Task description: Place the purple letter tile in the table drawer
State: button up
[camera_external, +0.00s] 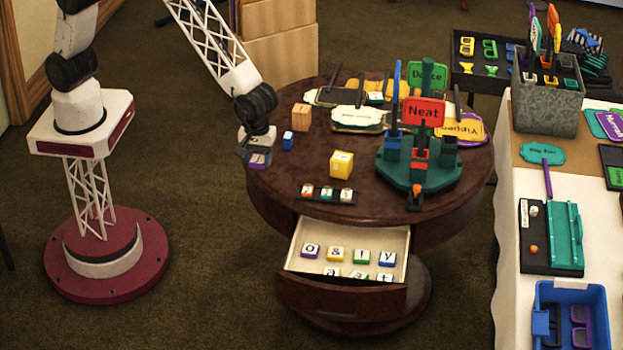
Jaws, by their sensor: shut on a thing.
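My gripper (257,152) is at the left edge of the round dark table (266,192), pointing down. It is shut on a small tile with purple and white showing, the purple letter tile (259,160); its letter cannot be read. The table drawer (341,296) is pulled open at the front, below and to the right of my gripper. Letter tiles lie in it in rows, including a purple-edged one (310,251) at the back left. The front row is partly hidden by the drawer front.
On the tabletop are a wooden cube (301,117), a small blue block (288,141), a yellow cube (341,164) and a black rack (327,195) of tiles near the drawer. A green sign stand (423,170) rises on the right. Floor left of the drawer is clear.

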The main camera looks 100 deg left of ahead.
jog(key=w+d, duration=0.3)
jog(key=d, duration=1)
notch_tip(320, 180, down, 16)
jog(key=shift+s+a+n, duration=0.2)
jog(key=shift+a+n, duration=0.1)
jog(key=shift+a, duration=0.1)
send_over(305, 269)
jog(key=d, duration=0.2)
jog(key=shift+w+d+f, duration=0.15)
jog(key=shift+f, duration=0.65)
jog(key=shift+f, duration=1.7)
jog(key=shift+f, duration=0.15)
jog(key=o, duration=0.6)
